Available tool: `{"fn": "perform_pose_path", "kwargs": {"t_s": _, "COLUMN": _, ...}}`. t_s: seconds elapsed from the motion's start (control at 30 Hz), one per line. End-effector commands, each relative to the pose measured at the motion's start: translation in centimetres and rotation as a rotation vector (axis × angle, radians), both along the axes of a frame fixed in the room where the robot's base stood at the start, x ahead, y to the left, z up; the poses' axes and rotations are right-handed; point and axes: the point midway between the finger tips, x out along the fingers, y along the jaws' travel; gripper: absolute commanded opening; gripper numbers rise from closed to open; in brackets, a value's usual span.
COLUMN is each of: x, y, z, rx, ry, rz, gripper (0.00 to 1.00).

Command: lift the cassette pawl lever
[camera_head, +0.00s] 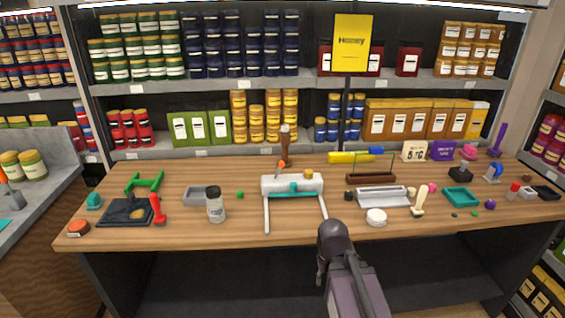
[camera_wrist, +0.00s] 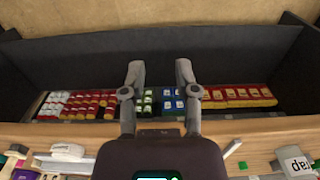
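I cannot tell for sure which part is the cassette pawl lever. A white device (camera_head: 292,184) with long pale legs and a teal bar (camera_head: 292,195) stands mid-counter; small orange and teal knobs sit on it. A red upright lever (camera_head: 157,209) rises from a black tray-like device (camera_head: 126,212) at left. A cream handle (camera_head: 419,202) stands right of centre by a grey tray (camera_head: 383,196). My gripper (camera_wrist: 160,68) shows two spread fingers with nothing between them. In the head view my dark arm is in front of the counter's front edge; the fingers cannot be made out there.
The wooden counter (camera_head: 350,227) has bare room along its front edge. A yellow sign (camera_head: 352,44) on a post and stocked shelves rise behind.

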Motion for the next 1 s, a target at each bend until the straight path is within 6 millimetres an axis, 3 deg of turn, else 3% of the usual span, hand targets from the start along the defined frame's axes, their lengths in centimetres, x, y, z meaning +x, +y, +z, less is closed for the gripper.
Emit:
{"fn": "perform_pose_path", "kwargs": {"t_s": 0.03, "x": 0.0, "y": 0.0, "z": 0.0, "rx": 0.0, "ry": 0.0, "rz": 0.0, "gripper": 0.31}}
{"fn": "perform_pose_path", "kwargs": {"t_s": 0.13, "x": 0.1, "y": 0.0, "z": 0.0, "rx": 0.004, "ry": -0.001, "rz": -0.001, "gripper": 0.01}}
{"fn": "perform_pose_path", "kwargs": {"t_s": 0.17, "x": 0.2, "y": 0.1, "z": 0.0, "rx": 0.007, "ry": -0.002, "rz": -0.001, "gripper": 0.0}}
{"fn": "perform_pose_path", "kwargs": {"t_s": 0.47, "x": 3.7, "y": 1.0, "z": 0.0, "rx": 0.121, "ry": -0.03, "rz": -0.02, "gripper": 0.0}}
{"fn": "perform_pose_path", "kwargs": {"t_s": 0.77, "x": 11.3, "y": 2.5, "z": 1.1, "rx": 0.381, "ry": -0.108, "rz": -0.075, "gripper": 0.0}}
{"fn": "perform_pose_path", "kwargs": {"t_s": 1.0, "x": 17.9, "y": 2.8, "z": 3.1, "rx": 0.609, "ry": -0.188, "rz": -0.135, "gripper": 0.0}}
